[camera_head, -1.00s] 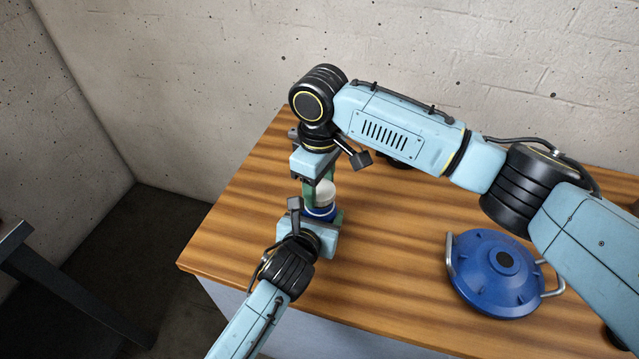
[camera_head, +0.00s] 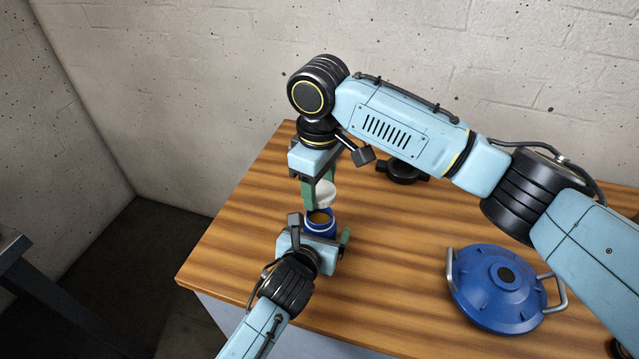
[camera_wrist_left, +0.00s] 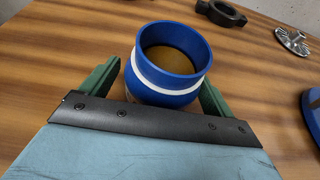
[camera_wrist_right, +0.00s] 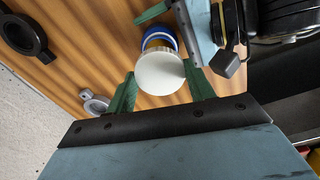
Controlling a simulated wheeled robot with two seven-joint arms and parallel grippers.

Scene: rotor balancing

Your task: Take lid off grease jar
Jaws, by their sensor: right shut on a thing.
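The grease jar (camera_head: 322,229) is blue and stands uncovered near the table's left end, with brown grease inside. The left wrist view shows it upright with a white band (camera_wrist_left: 165,88). My left gripper (camera_head: 325,240) has its green fingers on both sides of the jar; whether both press on it is unclear. The white lid (camera_head: 325,193) is above the jar, clear of it. My right gripper (camera_head: 320,190) comes from above and is shut on the lid. The right wrist view shows the lid (camera_wrist_right: 160,72) between the green fingertips, partly covering the jar.
A blue round housing with metal handles (camera_head: 497,288) sits at the table's right front. A black ring-shaped part (camera_head: 402,171) lies behind my right forearm. A small metal part (camera_wrist_left: 293,40) lies nearby in the left wrist view. The wooden table's middle is clear.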

